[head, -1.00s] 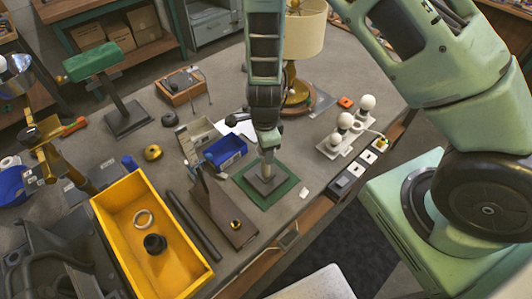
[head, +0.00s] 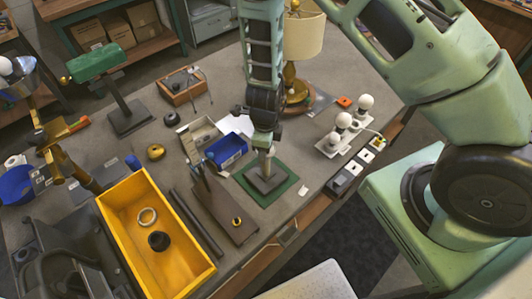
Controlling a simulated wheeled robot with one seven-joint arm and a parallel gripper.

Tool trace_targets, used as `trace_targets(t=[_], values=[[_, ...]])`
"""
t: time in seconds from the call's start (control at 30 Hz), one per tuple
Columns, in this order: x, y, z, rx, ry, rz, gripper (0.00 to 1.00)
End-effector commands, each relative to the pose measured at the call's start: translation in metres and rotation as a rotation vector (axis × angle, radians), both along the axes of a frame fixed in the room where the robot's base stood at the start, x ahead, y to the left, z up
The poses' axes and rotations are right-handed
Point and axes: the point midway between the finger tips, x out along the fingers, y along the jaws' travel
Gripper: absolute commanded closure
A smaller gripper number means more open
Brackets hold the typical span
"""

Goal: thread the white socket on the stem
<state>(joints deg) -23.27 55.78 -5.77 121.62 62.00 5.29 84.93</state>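A dark square base (head: 266,182) lies on a green mat (head: 286,190) near the front edge of the table. A short pale upright piece (head: 267,163) stands over the middle of the base, directly under my gripper (head: 266,143). My gripper points down at the top of this piece, in line with it. The white socket cannot be told apart from the stem at this size. My fingertips are small and partly hidden, so their opening and any hold on the socket are unclear.
A dark angled bracket (head: 222,207) and a yellow bin (head: 112,203) stand to the left. A blue bin (head: 226,150) is close behind on the left. White bulbs on a holder (head: 336,146) stand to the right. A brass lamp (head: 299,38) is behind my arm.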

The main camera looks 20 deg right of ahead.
Motion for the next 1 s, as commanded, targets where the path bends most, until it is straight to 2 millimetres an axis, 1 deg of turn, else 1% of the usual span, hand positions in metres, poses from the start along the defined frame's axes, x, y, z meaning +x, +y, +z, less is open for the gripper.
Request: trace_targets(t=[0.03, 0.5, 0.6, 0.9, 1.0], values=[[-0.0053, 0.0006, -0.0029, 0.001, 0.014, -0.036, 0.76], [-0.0047, 0.0004, -0.0042, 0.002, 0.014, -0.417, 0.76], [-0.0046, 0.0007, -0.0052, 0.002, 0.014, -0.448, 0.76], [-0.0046, 0.0008, -0.0058, 0.003, 0.015, -0.457, 0.76], [-0.0045, 0.0009, -0.0045, 0.003, 0.015, -0.519, 0.76]])
